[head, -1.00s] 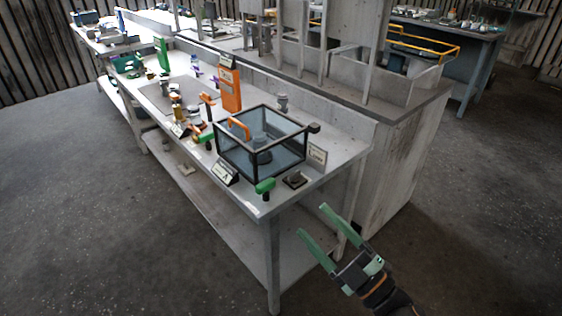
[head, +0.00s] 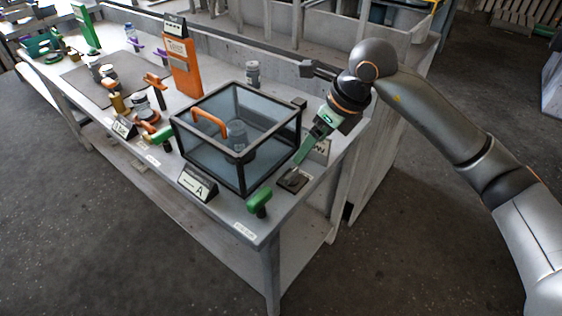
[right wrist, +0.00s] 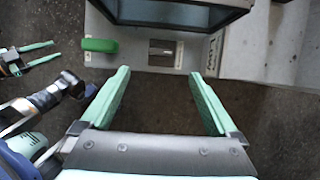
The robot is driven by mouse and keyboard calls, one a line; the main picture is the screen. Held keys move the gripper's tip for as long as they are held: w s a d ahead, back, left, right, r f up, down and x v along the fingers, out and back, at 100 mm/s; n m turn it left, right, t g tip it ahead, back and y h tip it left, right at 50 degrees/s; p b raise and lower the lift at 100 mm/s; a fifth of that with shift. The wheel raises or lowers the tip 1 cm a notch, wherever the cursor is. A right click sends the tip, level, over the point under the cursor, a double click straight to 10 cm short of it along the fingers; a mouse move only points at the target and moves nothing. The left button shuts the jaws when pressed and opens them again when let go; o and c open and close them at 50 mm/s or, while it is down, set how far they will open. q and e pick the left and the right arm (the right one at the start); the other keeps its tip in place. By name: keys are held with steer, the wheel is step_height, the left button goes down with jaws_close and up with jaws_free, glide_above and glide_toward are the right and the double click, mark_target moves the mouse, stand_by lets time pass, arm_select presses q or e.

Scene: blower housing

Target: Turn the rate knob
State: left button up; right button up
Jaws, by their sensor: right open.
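No part is readably labelled as the rate knob, so I cannot tell which one it is. A glass box with a black frame (head: 212,150) stands on the bench and has an orange handle (head: 210,121) and a grey round part (head: 240,143) inside. A green T-shaped handle (head: 259,201) is at the bench's front edge; it also shows in the right wrist view (right wrist: 100,45). A small dark square plate (head: 293,181) lies right of it. My right gripper (head: 300,160) is open beside the box, near the plate. My left gripper (right wrist: 38,56) is open and empty.
Several orange and green handles (head: 160,136) are to the left. The floor in front is clear.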

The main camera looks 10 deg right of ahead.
mark_target(292, 173)
steer(key=x, duration=1.2)
steer(key=shift+d+f, duration=0.1)
steer(key=shift+f, duration=0.05)
steer(key=shift+c, duration=0.2)
steer(key=c, duration=1.3)
